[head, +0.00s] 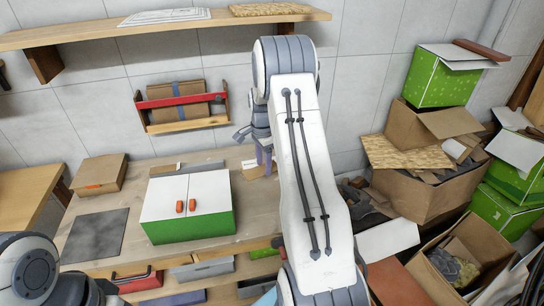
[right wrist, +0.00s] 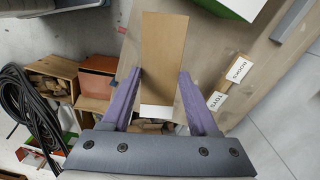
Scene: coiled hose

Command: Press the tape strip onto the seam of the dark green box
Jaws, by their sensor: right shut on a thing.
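The box (head: 190,224) has a green front and a white top of two flaps with a seam between them, each flap with an orange handle. It stands on the wooden bench. Its green and white edge shows at the top of the right wrist view (right wrist: 225,10). My right gripper (right wrist: 160,73) is shut on a flat tan strip (right wrist: 163,45) with a white end, which reaches out beyond the purple fingertips. In the head view the right gripper (head: 264,158) is above the bench, right of the box and apart from it. My left arm shows at lower left; its gripper is out of view.
A dark grey mat (head: 95,236) and a cardboard box (head: 99,174) lie left of the green box. A red-handled rack (head: 182,102) hangs on the wall. A labelled small block (right wrist: 231,82) lies near the right gripper. Cardboard and green boxes (head: 440,78) crowd the right.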

